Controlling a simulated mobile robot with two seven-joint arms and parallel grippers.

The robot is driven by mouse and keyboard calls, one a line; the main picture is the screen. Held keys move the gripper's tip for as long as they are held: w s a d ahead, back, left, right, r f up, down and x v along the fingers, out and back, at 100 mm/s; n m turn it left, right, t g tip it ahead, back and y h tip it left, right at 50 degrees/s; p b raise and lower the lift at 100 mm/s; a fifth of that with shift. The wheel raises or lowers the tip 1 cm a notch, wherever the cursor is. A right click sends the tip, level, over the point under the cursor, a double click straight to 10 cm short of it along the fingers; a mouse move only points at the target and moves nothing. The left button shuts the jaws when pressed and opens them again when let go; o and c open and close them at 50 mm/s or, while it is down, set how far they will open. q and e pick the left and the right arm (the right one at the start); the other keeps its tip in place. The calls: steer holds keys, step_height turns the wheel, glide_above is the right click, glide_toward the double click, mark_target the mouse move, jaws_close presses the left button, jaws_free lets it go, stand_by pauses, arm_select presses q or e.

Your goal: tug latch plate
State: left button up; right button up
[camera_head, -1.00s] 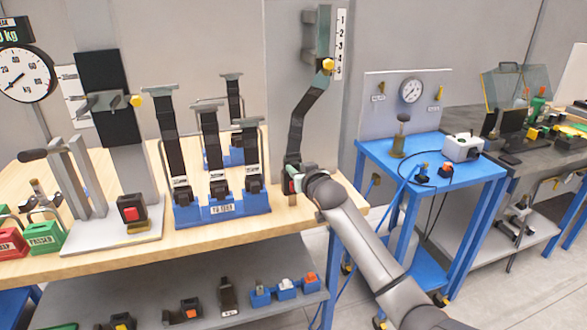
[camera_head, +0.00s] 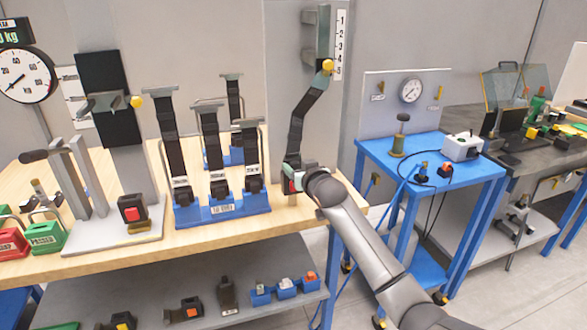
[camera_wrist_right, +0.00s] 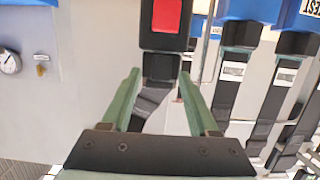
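A dark strap (camera_head: 306,112) hangs from a wall bracket at the back right of the wooden bench and runs down to my right gripper (camera_head: 291,181). In the right wrist view, a black buckle (camera_wrist_right: 164,42) with a red button (camera_wrist_right: 167,15) is straight ahead of the gripper. The dark latch plate (camera_wrist_right: 160,68) sits at the buckle's mouth, between the green fingertips of my right gripper (camera_wrist_right: 160,76), which appear to meet its sides. How deep the plate sits in the buckle cannot be told. My left gripper is not in view.
A blue rack (camera_head: 222,209) with several strapped buckles stands just left of the gripper. A grey stand (camera_head: 110,228) with a red-button buckle is further left. A blue cart (camera_head: 440,180) is to the right, beyond a floor gap.

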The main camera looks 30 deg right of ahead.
steer(key=shift+s+a+f, duration=0.1)
steer(key=shift+s, duration=0.2)
steer(key=v, duration=1.2)
steer(key=s+a+f+n+g+y, duration=0.1)
steer(key=s+a+f, duration=0.25)
steer(key=f, duration=0.35)
steer(key=s+a+f+n+g+y+p, duration=0.1)
steer(key=s+a+f+y, duration=0.2)
steer(key=f, duration=0.5)
steer(key=s+a+f+n+g, duration=0.1)
steer(key=s+a+f+n, duration=0.2)
steer(key=f, duration=0.4)
steer(key=s+a+f+g+y, duration=0.1)
steer(key=s+a+f, duration=0.4)
steer(key=s, duration=0.3)
steer(key=s+a+f+g+y, duration=0.1)
steer(key=s+a+f, duration=0.4)
steer(key=s, duration=0.4)
steer(key=shift+a+f+p, duration=0.35)
steer(key=shift+f+p, duration=0.1)
steer(key=shift+f, duration=0.25)
